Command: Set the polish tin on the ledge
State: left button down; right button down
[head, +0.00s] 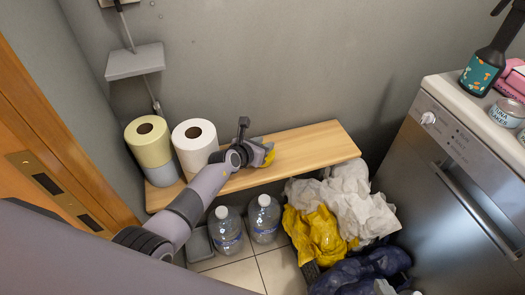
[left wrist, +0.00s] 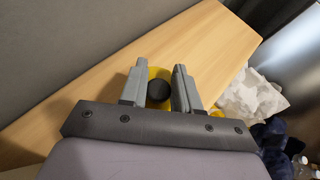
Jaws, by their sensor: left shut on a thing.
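My left gripper (head: 262,153) is over the middle of the wooden ledge (head: 315,142). It is shut on a yellow thing with a dark round middle, which I take to be the polish tin (head: 269,159). In the left wrist view the tin (left wrist: 161,73) sits between the two grey fingers (left wrist: 160,80), with the ledge (left wrist: 215,45) behind it. The fingers hide much of the tin. I cannot tell whether the tin touches the ledge. My right gripper is not in view.
A white paper roll (head: 195,145) and a yellow roll (head: 148,143) stand on the ledge's left end. Its right part is bare. A steel appliance (head: 455,165) stands at the right.

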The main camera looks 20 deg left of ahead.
pick_arm(q)
jog(key=shift+f, duration=0.6)
jog(key=shift+r, duration=0.15)
pick_arm(e)
jog(key=shift+w+f, duration=0.15)
pick_arm(q)
jog(key=shift+f, duration=0.2)
jog(key=c, duration=0.8)
grip_release()
pick_arm(e)
jog(key=shift+f, duration=0.1)
jog(key=shift+a, duration=0.1)
